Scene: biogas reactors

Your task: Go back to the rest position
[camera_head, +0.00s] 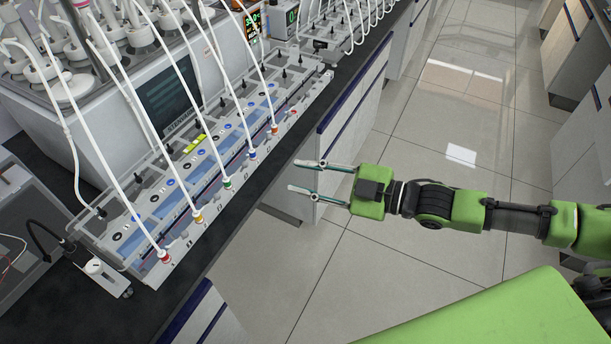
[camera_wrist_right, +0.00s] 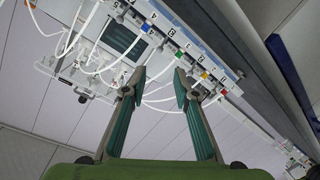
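My right gripper (camera_head: 320,180) extends from the right in the head view, over the floor just off the bench's front edge. Its two fingers are apart with nothing between them, and the open fingers also show in the right wrist view (camera_wrist_right: 160,84). The fingers point toward the clear rack of the biogas unit (camera_head: 215,165) on the bench. The gripper is apart from the rack. My left gripper is not in the head view.
The dark benchtop (camera_head: 165,302) carries the reactor unit with a screen (camera_head: 170,98), white tubes and coloured connectors. A small device (camera_head: 98,268) stands at the bench's near left. The tiled floor (camera_head: 440,140) is clear to the right, with cabinets (camera_head: 580,50) beyond.

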